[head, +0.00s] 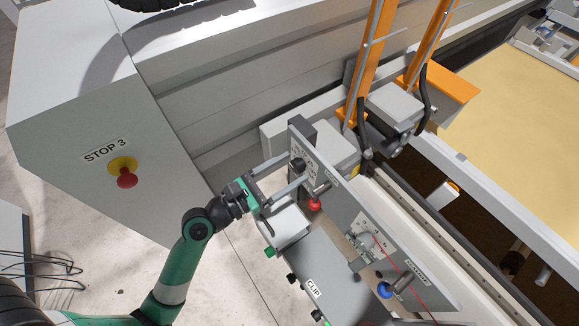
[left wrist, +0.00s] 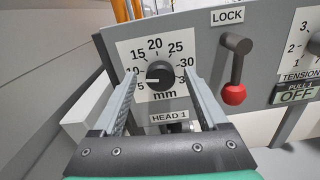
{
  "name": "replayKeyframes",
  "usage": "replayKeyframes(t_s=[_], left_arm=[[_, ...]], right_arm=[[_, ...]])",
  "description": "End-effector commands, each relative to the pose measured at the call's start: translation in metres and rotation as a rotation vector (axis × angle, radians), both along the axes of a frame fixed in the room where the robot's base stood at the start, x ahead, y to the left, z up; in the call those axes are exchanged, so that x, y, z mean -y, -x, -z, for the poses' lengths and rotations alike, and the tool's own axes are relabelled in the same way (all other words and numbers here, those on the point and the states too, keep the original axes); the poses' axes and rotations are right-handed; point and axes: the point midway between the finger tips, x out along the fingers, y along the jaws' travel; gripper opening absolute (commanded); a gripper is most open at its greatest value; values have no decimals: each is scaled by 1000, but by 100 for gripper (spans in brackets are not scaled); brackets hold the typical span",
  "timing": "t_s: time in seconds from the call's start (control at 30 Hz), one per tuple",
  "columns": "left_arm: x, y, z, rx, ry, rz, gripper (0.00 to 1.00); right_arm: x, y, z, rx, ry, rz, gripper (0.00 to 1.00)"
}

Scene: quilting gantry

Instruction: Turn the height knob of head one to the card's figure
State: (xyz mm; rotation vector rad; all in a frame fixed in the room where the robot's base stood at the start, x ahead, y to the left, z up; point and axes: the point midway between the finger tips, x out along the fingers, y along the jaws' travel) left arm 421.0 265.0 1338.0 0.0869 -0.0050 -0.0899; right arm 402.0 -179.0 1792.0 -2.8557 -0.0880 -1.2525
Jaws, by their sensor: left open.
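The black height knob (left wrist: 160,75) sits on a white dial marked in mm, with a HEAD 1 label (left wrist: 169,116) below it. A white mark on the knob points left, near the 5. The knob also shows in the head view (head: 297,164), on the grey upright panel. My left gripper (head: 293,170) is open, its fingers reaching toward the panel. In the left wrist view its fingers (left wrist: 160,78) stand on either side of the knob, with gaps visible. I see no card with a figure in either view. My right gripper is not in view.
A LOCK lever with a red ball (left wrist: 233,94) stands just right of the dial, close to the fingers. A blue-ended lever (head: 386,290) is farther along the panel. A grey cabinet with a red STOP 3 button (head: 127,178) stands at left.

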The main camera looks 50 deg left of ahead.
Motion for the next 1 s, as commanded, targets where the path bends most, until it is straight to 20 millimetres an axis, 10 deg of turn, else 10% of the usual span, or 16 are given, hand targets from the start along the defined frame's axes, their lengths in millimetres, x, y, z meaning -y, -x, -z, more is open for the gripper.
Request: replayKeyframes(t_s=[0.3,0.73,1.0], left_arm=[[1,-4,1,-1,0,1,76],[1,-4,1,-1,0,1,0],[1,-4,1,0,-14,1,0]], right_arm=[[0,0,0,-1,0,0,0],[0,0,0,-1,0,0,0],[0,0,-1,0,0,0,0]])
